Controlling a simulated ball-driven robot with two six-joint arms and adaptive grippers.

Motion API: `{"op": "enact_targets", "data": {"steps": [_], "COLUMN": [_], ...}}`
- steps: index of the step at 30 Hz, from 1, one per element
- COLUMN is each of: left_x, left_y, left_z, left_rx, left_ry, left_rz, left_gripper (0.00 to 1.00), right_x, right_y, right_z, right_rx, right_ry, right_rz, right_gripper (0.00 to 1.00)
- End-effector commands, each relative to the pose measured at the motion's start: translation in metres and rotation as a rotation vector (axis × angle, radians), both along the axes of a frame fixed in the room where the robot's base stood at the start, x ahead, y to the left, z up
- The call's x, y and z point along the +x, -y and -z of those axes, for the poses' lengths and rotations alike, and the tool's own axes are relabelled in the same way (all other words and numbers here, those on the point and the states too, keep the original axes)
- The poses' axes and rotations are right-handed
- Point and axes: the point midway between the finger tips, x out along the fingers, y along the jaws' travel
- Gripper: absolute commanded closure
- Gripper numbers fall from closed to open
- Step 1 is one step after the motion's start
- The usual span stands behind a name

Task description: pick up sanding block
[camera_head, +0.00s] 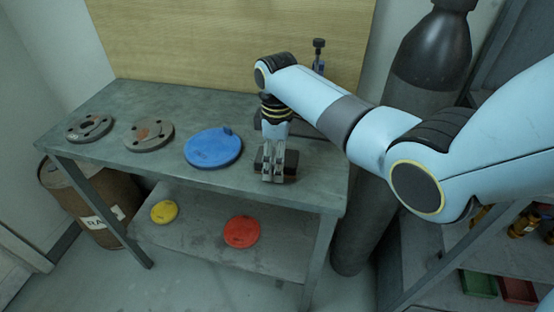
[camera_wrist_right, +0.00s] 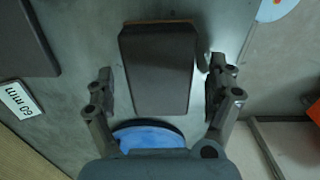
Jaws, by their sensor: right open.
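The sanding block (camera_wrist_right: 160,68) is a dark, long block with a brownish edge along its far end. In the wrist view it lies between the two fingers of my right gripper, with a gap on each side. In the head view the block (camera_head: 290,166) lies on the grey workbench near its front right, partly hidden behind the fingers. My right gripper (camera_head: 273,174) is open, pointing down over the block. I cannot tell its exact height above the bench. My left gripper is not in view.
A blue disc (camera_head: 213,147) lies left of the block, with two grey flanges (camera_head: 149,134) (camera_head: 89,128) further left. A dark item with a white label (camera_wrist_right: 20,99) lies behind the block. Yellow (camera_head: 164,211) and red (camera_head: 241,231) discs lie on the lower shelf.

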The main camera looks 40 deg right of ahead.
Motion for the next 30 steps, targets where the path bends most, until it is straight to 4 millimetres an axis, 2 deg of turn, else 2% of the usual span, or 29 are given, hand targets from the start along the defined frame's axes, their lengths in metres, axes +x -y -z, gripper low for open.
{"op": "enact_targets", "data": {"steps": [6, 7, 21, 30], "left_x": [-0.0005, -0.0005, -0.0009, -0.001], "left_y": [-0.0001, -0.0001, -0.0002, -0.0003], "left_z": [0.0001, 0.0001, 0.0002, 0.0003], "left_rx": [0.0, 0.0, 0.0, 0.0], "left_ry": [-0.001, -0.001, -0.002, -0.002], "left_rz": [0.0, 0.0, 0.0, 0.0], "left_gripper": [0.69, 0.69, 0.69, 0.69], "right_x": [0.0006, 0.0006, 0.0004, 0.0009], "right_y": [-0.0001, -0.0001, -0.0001, 0.0], "right_z": [0.0013, 0.0013, 0.0011, -0.0011], "right_rx": [0.0, 0.0, 0.0, 0.0], "right_ry": [0.001, 0.001, 0.001, 0.003], "right_rz": [0.0, 0.0, 0.0, 0.0], "right_gripper": [0.12, 0.14, 0.76, 0.77]}}
